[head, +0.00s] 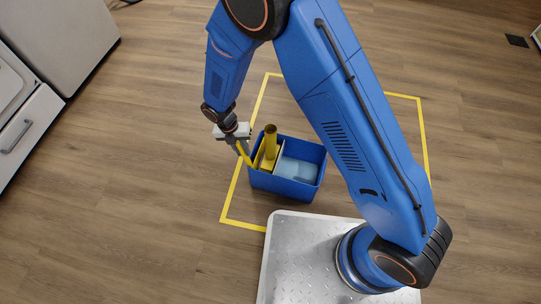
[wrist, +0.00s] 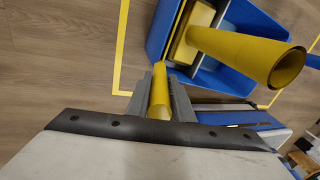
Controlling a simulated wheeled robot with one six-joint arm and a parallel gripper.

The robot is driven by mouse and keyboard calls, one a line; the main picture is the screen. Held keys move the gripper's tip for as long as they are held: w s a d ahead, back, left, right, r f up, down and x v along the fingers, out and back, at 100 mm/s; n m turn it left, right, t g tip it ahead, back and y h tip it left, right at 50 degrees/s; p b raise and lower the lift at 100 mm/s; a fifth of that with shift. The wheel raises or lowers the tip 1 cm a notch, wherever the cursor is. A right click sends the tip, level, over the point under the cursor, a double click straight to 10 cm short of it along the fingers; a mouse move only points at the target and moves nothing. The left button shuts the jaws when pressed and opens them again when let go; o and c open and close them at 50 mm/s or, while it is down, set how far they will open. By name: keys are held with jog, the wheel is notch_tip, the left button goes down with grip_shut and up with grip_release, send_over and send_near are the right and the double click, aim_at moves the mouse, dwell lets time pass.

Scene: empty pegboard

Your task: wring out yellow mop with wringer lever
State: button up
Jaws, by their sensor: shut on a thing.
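The yellow mop (head: 270,143) stands in the blue bucket (head: 286,183), its thick yellow tube rising from the wringer side; in the wrist view the mop (wrist: 250,55) points toward the camera. The yellow wringer lever (head: 245,155) slants up and left from the bucket's left edge. My gripper (head: 240,141) is at the lever's upper end, left of the mop. In the wrist view my gripper (wrist: 160,98) is shut on the lever (wrist: 160,88), with grey fingers on both sides. The mop's lower end is hidden inside the yellow wringer (head: 267,160).
Pale blue water shows in the bucket's right part. Yellow tape (head: 233,190) marks a square on the wooden floor around the bucket. My metal base plate is just below the bucket. Grey and white cabinets (head: 25,125) stand at the far left, with clear floor between.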

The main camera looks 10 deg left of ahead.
jog(key=shift+s+d+r+y, duration=0.1)
jog(key=shift+s+d+y, duration=0.05)
jog(key=shift+d+y, duration=0.5)
jog(key=shift+s+d+r+y, duration=0.1)
jog(key=shift+d+y, duration=0.45)
jog(key=shift+d, duration=0.05)
jog(key=o, duration=1.8)
jog(key=shift+o, duration=0.2)
notch_tip(320, 180, up, 17)
jog(key=shift+r, duration=0.2)
jog(key=shift+a, duration=0.1)
